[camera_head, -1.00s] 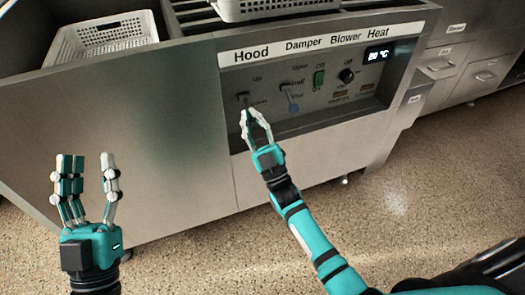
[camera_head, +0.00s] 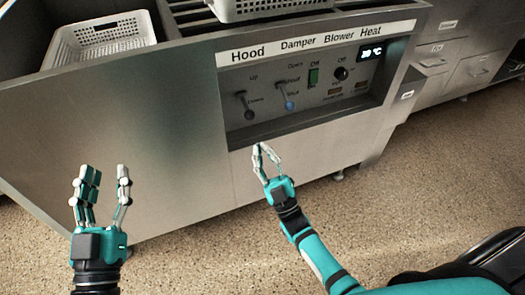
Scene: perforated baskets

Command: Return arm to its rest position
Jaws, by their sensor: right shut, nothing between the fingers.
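My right gripper (camera_head: 266,159) is shut and empty, in front of the machine just below the recessed control panel (camera_head: 330,105). It is apart from the Hood lever (camera_head: 244,101), which points down toward its lower label. The Damper lever (camera_head: 284,97) has a blue knob and stands to the right of it. My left gripper (camera_head: 104,183) is open and empty, fingers upward, in front of the plain steel side panel at the lower left.
A white perforated basket (camera_head: 103,38) sits in the left bay of the machine, and another (camera_head: 270,8) stands on slats at the top. Grey drawers (camera_head: 470,70) are at the right. The speckled floor (camera_head: 400,210) is clear.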

